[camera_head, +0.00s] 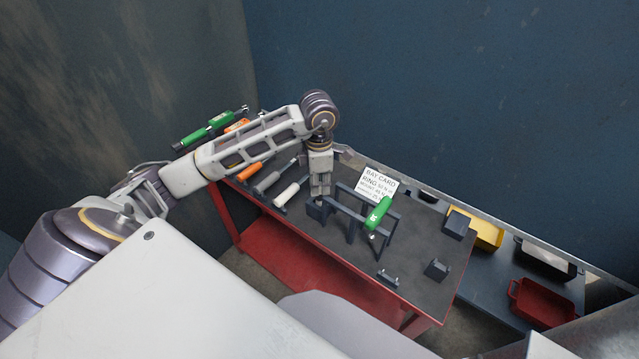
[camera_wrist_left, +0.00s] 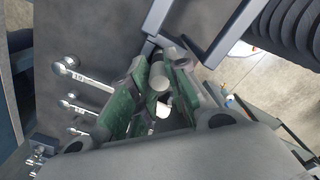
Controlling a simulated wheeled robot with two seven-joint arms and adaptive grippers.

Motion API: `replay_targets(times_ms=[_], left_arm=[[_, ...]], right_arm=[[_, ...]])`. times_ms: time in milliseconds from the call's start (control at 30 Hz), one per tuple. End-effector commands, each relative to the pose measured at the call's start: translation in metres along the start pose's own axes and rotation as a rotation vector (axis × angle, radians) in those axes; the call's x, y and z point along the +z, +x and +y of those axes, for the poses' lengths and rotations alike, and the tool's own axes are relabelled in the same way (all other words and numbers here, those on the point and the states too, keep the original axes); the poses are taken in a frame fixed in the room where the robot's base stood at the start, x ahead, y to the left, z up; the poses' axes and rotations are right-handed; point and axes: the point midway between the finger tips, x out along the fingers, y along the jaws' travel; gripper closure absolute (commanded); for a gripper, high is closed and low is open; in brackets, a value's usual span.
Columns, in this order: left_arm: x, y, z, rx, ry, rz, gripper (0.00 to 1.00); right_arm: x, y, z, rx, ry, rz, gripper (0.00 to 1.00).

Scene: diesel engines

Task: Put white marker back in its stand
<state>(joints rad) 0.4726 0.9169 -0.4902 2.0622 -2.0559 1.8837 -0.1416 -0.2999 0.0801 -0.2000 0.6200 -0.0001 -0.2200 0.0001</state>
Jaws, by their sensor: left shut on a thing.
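My left gripper (camera_head: 319,192) points down over the dark bench, just above a small dark block-like stand (camera_head: 317,211). In the left wrist view the gripper (camera_wrist_left: 160,92) is shut on the white marker (camera_wrist_left: 163,109), whose round white parts show between the dark green-tinted fingers. In the head view the marker is hidden by the fingers. I cannot tell whether the marker's lower end is inside the stand or above it. My right gripper is in neither view.
A dark frame rack (camera_head: 345,212) with a green-handled tool (camera_head: 378,213) stands just right of my gripper. White-, grey- and orange-handled tools (camera_head: 287,194) lie to its left. Yellow and red bins (camera_head: 541,304) sit at the right.

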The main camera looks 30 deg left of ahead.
Motion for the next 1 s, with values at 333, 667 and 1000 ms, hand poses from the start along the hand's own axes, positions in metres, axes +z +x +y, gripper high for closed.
replay_targets(times_ms=[333, 667, 1000], left_arm=[[-0.0001, -0.0002, 0.0001, 0.0, 0.0, 0.0, 0.58], [-0.0001, 0.0, 0.0, 0.0, 0.0, 0.0, 0.4], [0.0001, 0.0, -0.0012, -0.002, 0.003, 0.0, 0.36]], right_arm=[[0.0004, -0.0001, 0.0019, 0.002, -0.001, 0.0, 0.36], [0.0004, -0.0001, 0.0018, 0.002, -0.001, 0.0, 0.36], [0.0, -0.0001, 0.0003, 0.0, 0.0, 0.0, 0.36]])
